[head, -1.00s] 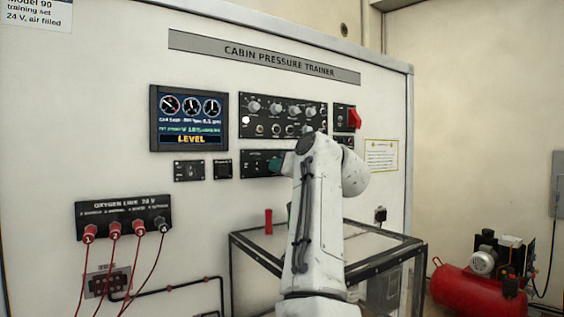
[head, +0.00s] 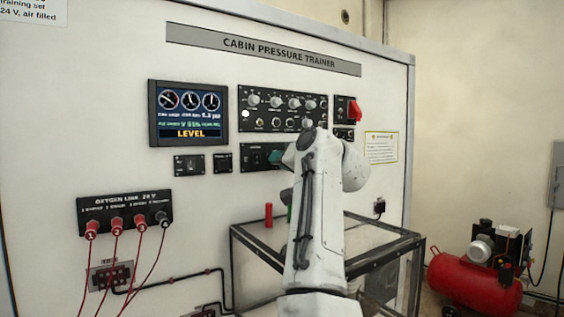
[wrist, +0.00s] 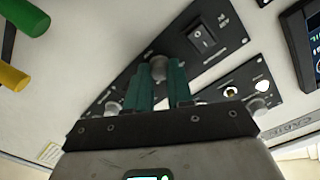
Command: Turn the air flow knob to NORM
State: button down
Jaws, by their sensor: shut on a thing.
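My gripper (wrist: 159,78) has two teal fingers, one on each side of a round grey knob (wrist: 158,66) on a black panel in the wrist view. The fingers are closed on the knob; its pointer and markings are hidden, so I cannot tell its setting. A rocker switch (wrist: 203,38) is on the same panel. In the head view a teal finger of my gripper (head: 276,157) shows at the small black panel (head: 256,156) below the main knob panel (head: 283,109). My arm hides the right part of that small panel.
The display (head: 188,113) reads LEVEL. A red guarded switch (head: 355,110) is at upper right. Red leads hang from the oxygen link box (head: 125,213). A red compressor (head: 470,285) stands right.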

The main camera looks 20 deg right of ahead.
jog(key=c, duration=1)
grip_release()
jog(key=b+v, duration=0.4)
jog(key=v, duration=0.6)
jog(key=shift+s, duration=0.4)
jog(key=shift+d+f, duration=0.1)
